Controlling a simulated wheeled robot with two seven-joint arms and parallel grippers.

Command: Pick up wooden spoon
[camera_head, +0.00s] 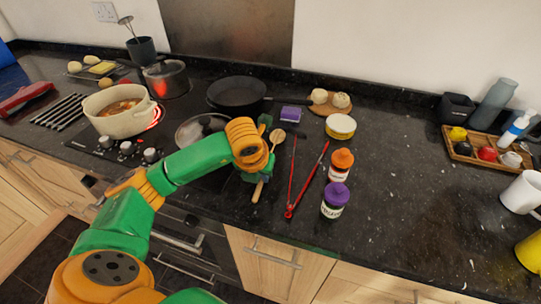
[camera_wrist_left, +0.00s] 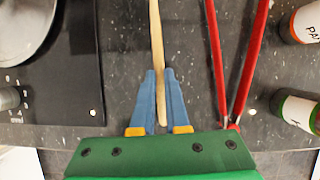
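The wooden spoon (camera_head: 277,136) lies lengthwise on the dark counter, its bowl at the back and its handle end toward the front edge; my arm hides its middle in the head view. In the left wrist view its pale handle (camera_wrist_left: 156,35) runs between the two blue fingers of my left gripper (camera_wrist_left: 160,75). The fingers are close against both sides of the handle, with no clear gap, near its front end. I cannot tell whether the spoon is raised off the counter. My right gripper is not in view.
Red tongs (camera_head: 291,211) lie just right of the spoon, with an orange-capped jar (camera_head: 340,165) and a purple-capped jar (camera_head: 334,201) beyond. A purple sponge-like block (camera_head: 290,114) and a frying pan (camera_head: 237,93) are behind. The hob with a cream pot (camera_head: 118,124) is left.

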